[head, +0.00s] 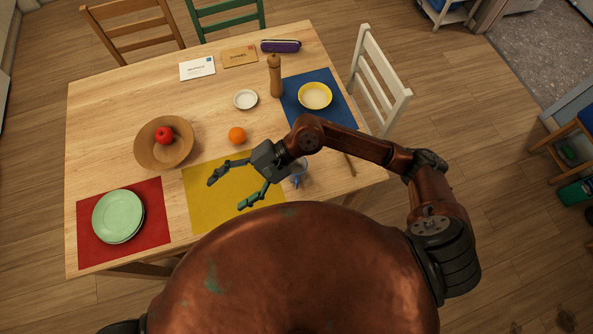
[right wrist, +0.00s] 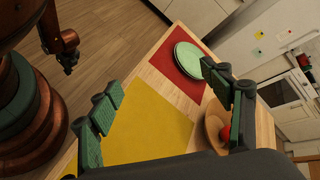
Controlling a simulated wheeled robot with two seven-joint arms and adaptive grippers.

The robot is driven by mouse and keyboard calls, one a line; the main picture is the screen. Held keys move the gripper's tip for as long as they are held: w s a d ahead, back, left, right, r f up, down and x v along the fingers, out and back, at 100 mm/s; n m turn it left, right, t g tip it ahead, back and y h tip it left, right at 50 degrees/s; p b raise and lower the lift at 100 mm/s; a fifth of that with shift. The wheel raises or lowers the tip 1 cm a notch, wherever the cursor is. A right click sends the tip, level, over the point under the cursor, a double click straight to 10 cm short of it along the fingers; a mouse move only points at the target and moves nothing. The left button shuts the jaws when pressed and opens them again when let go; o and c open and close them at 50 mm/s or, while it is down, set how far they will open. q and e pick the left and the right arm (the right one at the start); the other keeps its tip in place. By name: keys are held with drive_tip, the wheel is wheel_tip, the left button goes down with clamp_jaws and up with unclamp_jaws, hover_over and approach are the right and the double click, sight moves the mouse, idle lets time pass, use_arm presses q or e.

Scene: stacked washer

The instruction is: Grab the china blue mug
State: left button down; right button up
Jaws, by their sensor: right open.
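A blue mug (head: 299,181) stands on the wooden table near its front edge, right of the yellow placemat. My right forearm and wrist partly cover it in the head view, so its full shape is hidden. My right gripper (head: 228,192) is open and empty above the yellow placemat, left of the mug, with its fingers pointing left, away from the mug. The right wrist view also shows its spread fingers (right wrist: 160,82) with nothing between them; the mug does not show there.
The table holds a yellow placemat (head: 213,194), an orange (head: 237,135), a wooden bowl (head: 148,151) with a red apple (head: 164,135), green plates (head: 117,216), a white dish (head: 245,99), a pepper mill (head: 275,77) and a yellow bowl (head: 315,95). A white chair (head: 378,75) stands right.

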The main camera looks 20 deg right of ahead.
drive_tip(key=w+d+f+n+t+h, duration=0.1)
drive_tip(key=w+d+f+n+h, duration=0.35)
drive_tip(key=d+f+h, duration=0.4)
drive_tip(key=n+t+h, duration=0.1)
drive_tip(key=n+h, duration=0.2)
drive_tip(key=h, duration=0.1)
hover_over(297, 169)
drive_tip(key=s, duration=0.2)
wheel_tip(297, 169, down, 4)
drive_tip(key=f, duration=0.7)
drive_tip(key=shift+s+a+f, duration=0.1)
drive_tip(key=shift+a+f, duration=0.05)
drive_tip(key=shift+a, duration=0.15)
drive_tip(key=c, duration=1.4)
drive_tip(key=shift+c, duration=0.6)
